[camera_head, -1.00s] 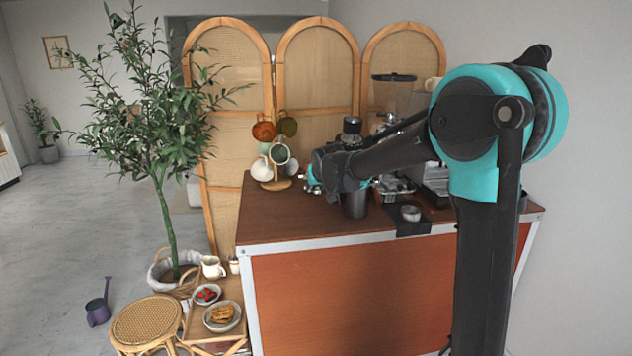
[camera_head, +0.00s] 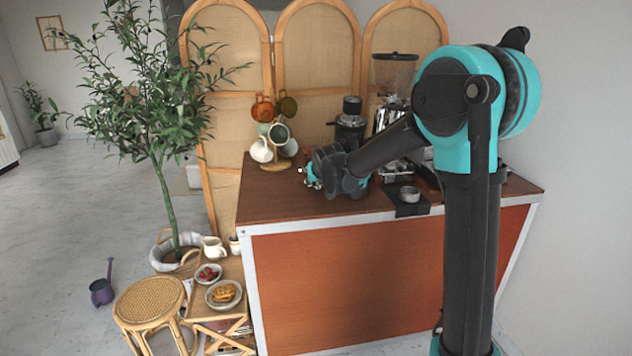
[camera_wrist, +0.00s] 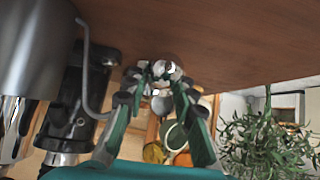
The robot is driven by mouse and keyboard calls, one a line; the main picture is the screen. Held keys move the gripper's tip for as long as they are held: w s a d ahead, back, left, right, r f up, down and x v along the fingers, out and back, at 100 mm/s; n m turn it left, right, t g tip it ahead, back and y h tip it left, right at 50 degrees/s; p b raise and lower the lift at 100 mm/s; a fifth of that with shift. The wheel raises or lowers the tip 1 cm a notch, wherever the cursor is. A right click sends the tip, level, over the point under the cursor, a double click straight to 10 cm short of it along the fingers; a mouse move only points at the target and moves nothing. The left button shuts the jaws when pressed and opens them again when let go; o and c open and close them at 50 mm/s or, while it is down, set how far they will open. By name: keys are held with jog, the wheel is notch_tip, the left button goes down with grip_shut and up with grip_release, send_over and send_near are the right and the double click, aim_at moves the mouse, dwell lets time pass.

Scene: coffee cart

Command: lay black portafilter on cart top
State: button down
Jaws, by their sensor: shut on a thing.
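My gripper (camera_head: 311,177) is over the left part of the brown cart top (camera_head: 280,203), low and close to its surface. In the wrist view its two dark green fingers (camera_wrist: 160,88) are closed in on a small thing. Only pale, metallic bits of this held thing (camera_wrist: 172,71) show between the fingertips. I take it to be the black portafilter; its dark part is hidden or too small to make out. I cannot tell whether it touches the cart top.
A mug tree with hanging mugs (camera_head: 261,151) stands just behind and left of my gripper. A black grinder (camera_head: 350,127) and coffee machine stand behind my arm. A small metal cup (camera_head: 409,194) sits on a dark mat (camera_head: 410,208) at right. The front left cart top is clear.

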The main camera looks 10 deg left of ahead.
jog(key=shift+s+f, duration=0.1)
jog(key=shift+f, duration=0.1)
dwell(0.5)
jog(key=c, duration=1.2)
grip_release()
jog(key=shift+o, duration=0.4)
jog(key=shift+o, duration=0.8)
jog(key=shift+s+d, duration=0.45)
jog(key=shift+s, duration=1.1)
jog(key=shift+s+d, duration=0.45)
jog(key=shift+s, duration=1.05)
jog(key=shift+s+d, duration=0.45)
jog(key=shift+s, duration=1.1)
